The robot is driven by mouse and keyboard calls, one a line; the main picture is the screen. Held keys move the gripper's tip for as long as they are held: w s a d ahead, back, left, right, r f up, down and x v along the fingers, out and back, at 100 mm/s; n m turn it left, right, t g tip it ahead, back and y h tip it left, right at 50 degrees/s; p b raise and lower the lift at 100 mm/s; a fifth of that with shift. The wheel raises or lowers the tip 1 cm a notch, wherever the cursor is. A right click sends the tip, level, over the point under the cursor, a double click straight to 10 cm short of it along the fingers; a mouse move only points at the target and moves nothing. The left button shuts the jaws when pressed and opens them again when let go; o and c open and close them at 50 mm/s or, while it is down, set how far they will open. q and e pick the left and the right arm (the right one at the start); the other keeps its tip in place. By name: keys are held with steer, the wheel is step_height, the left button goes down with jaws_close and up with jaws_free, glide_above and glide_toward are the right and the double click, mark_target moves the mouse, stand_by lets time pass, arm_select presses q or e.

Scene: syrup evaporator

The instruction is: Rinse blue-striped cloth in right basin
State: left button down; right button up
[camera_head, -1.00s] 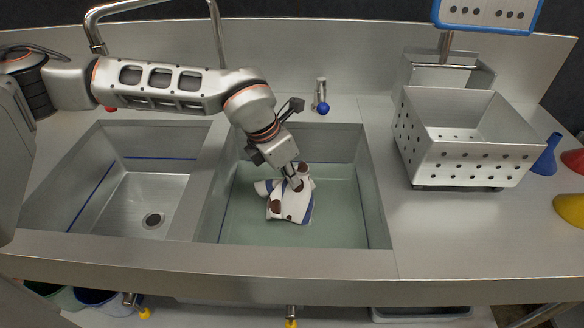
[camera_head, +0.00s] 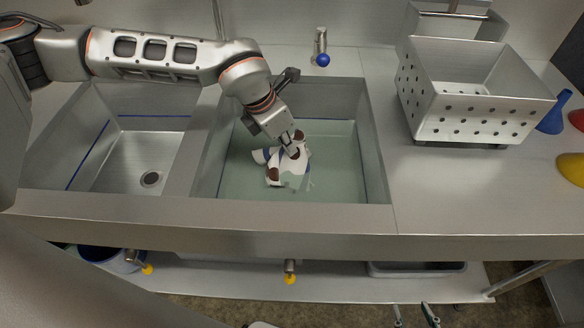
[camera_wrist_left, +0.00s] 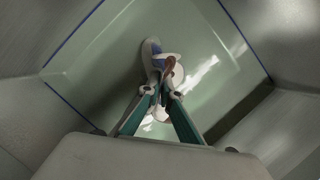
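The blue-striped cloth (camera_head: 287,164) is white with blue bands and brown patches. It is bunched in the greenish water of the right basin (camera_head: 381,180), and its lower part looks under the surface. My left gripper (camera_head: 295,150) reaches down into this basin from the left. In the left wrist view its fingers (camera_wrist_left: 162,92) close in on a fold of the cloth (camera_wrist_left: 178,76), with brown fabric between the tips. The tips of my right gripper (camera_head: 415,314) show at the bottom edge, spread apart and empty, outside the counter.
The left basin (camera_head: 140,162) is empty, with a drain. A blue-knobbed tap (camera_head: 321,47) stands behind the right basin. A perforated metal bin (camera_head: 465,115) is on the counter at right, near a blue funnel (camera_head: 553,113). Yellow-handled valves (camera_head: 290,278) sit below the counter front.

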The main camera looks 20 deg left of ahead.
arm_select(q)
steer(key=s+a+p, duration=0.1)
steer(key=s+a, duration=0.1)
steer(key=a, duration=0.4)
steer(key=w+d+f, duration=0.1)
steer(key=w+d, duration=0.1)
steer(key=d, duration=0.5)
steer(key=w+d+f, duration=0.1)
steer(key=w+d, duration=0.1)
steer(key=d, duration=0.4)
steer(key=s+a+p, duration=0.4)
steer(key=a+p, duration=0.1)
steer(key=a, duration=0.8)
steer(key=w+d+b, duration=0.1)
steer(key=w+d, duration=0.3)
steer(key=d, duration=0.9)
steer(key=s+a+p, duration=0.3)
steer(key=a, duration=1)
steer(key=shift+s+r+p, duration=0.35)
steer(key=shift+s, duration=0.05)
arm_select(e)
steer(key=w+r, duration=0.2)
steer(key=r, duration=0.5)
steer(key=w+r+t, duration=0.1)
steer(key=w+r, duration=0.1)
steer(key=r, duration=0.4)
steer(key=shift+w+r+t, duration=0.3)
steer(key=shift+r, duration=0.05)
arm_select(q)
steer(key=shift+a, duration=0.1)
